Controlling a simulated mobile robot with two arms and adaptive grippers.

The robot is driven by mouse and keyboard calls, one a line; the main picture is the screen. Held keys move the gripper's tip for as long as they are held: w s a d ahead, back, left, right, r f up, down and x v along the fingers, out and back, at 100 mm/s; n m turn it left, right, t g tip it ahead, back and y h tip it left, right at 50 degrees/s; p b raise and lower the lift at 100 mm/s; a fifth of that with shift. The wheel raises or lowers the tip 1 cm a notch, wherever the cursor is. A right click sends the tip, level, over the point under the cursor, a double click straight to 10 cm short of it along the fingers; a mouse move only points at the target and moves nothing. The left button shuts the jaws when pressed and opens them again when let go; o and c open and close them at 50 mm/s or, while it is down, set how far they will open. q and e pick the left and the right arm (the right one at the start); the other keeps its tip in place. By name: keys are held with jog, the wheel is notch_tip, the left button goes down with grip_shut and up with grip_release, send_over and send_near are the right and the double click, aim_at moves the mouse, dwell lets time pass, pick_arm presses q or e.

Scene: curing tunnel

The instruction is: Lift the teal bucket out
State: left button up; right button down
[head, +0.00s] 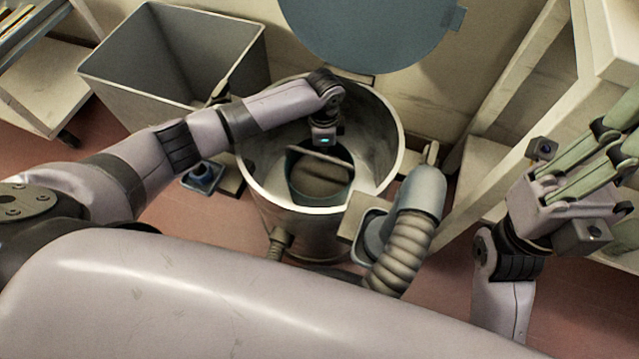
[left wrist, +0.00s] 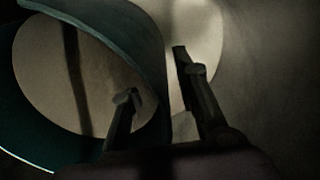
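The teal bucket (head: 318,178) stands deep inside a round metal drum (head: 262,190), with a pale bar-like handle across its mouth. In the left wrist view the bucket (left wrist: 150,42) fills the left side, its rim near. My left gripper reaches down into the drum; its fingers are hard to see in the head view. In the left wrist view the left gripper (left wrist: 160,85) is open, one finger over the bucket's inside and one outside its wall. Contact cannot be told. My right gripper (head: 618,138) is at the right, empty, fingers apart, tips partly cut off.
A round blue-grey lid (head: 370,30) stands open behind the drum. A grey bin (head: 165,60) is at the back left. A ribbed hose (head: 402,250) and fittings are at the drum's front right. Pale shelving (head: 520,75) is at the right.

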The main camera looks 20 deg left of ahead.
pick_arm(q)
jog(key=shift+f, duration=0.15)
jog(key=shift+c, duration=0.3)
grip_shut()
dwell(0.5)
